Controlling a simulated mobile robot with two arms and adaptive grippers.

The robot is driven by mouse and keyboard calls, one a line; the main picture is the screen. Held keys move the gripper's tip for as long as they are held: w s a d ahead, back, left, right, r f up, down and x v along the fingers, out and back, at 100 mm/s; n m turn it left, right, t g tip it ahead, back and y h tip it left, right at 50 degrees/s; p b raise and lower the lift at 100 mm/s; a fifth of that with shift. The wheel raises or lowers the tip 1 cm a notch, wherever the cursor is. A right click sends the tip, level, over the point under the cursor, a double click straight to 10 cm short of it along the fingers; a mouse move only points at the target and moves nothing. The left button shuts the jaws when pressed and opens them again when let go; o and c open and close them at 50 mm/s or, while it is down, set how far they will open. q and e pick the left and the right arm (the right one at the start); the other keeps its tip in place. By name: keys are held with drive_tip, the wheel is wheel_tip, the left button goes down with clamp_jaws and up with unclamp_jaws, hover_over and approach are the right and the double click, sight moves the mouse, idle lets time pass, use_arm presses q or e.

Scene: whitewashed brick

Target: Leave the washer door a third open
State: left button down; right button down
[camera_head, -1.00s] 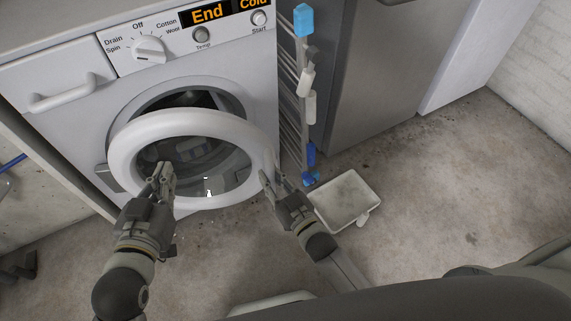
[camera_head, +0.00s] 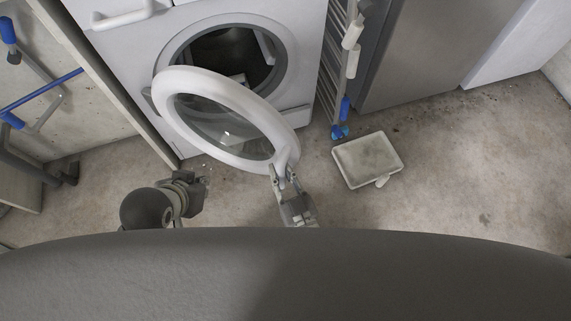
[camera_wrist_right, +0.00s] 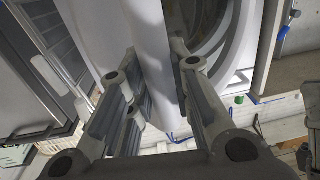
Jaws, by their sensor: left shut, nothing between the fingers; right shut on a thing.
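The washer door (camera_head: 178,84) is a white ring with clear glass. It stands partly open, swung out on its left-side hinge, with its free lower right rim away from the washer (camera_head: 312,62). The drum opening shows behind it. My right gripper (camera_head: 281,172) is shut on that free rim; in the right wrist view its fingers (camera_wrist_right: 160,65) lie on both sides of the white door rim (camera_wrist_right: 149,32). My left gripper (camera_head: 200,184) is shut and empty, low and left of the door and apart from it. Its fingertips are hard to make out.
A white tray (camera_head: 347,174) lies on the floor to the right. A drying rack (camera_head: 329,84) with blue ends stands beside the washer, before a grey cabinet (camera_head: 410,60). A wall rack with a blue bar (camera_head: 45,88) is at left. Floor before the door is clear.

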drive_tip(key=shift+a+r, duration=0.1)
drive_tip(key=shift+a, duration=0.1)
drive_tip(key=c, duration=1.3)
unclamp_jaws()
drive_tip(key=shift+s+d, duration=0.15)
drive_tip(key=v, duration=1.1)
drive_tip(key=shift+s+d, duration=0.15)
drive_tip(key=shift+s, duration=0.2)
